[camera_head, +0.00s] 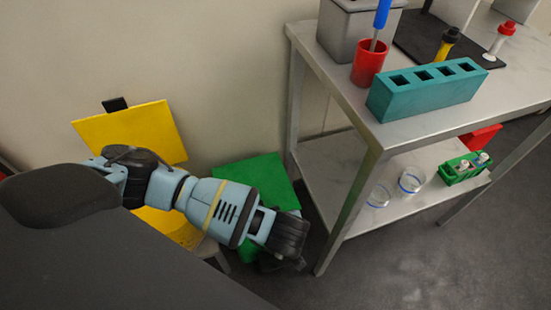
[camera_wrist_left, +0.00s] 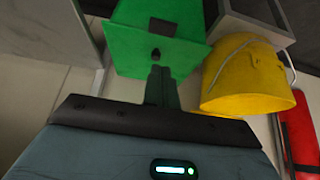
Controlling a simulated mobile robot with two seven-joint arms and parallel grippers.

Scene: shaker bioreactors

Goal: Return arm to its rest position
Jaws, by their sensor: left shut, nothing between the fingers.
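My left arm comes in from the left in the head view and reaches over the floor beside the steel table. Its gripper (camera_head: 285,258) hangs low at the arm's end, near the table's front leg, and its fingers hardly show there. In the left wrist view the left gripper (camera_wrist_left: 160,72) is shut with its two fingers together and nothing between them. My right gripper is not in either view.
A steel table (camera_head: 405,128) stands right of the arm, bearing a teal block (camera_head: 425,97) and a red cup (camera_head: 368,68). Its lower shelf (camera_head: 345,165) holds glass dishes. A yellow bucket (camera_wrist_left: 245,85) is beside the green box.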

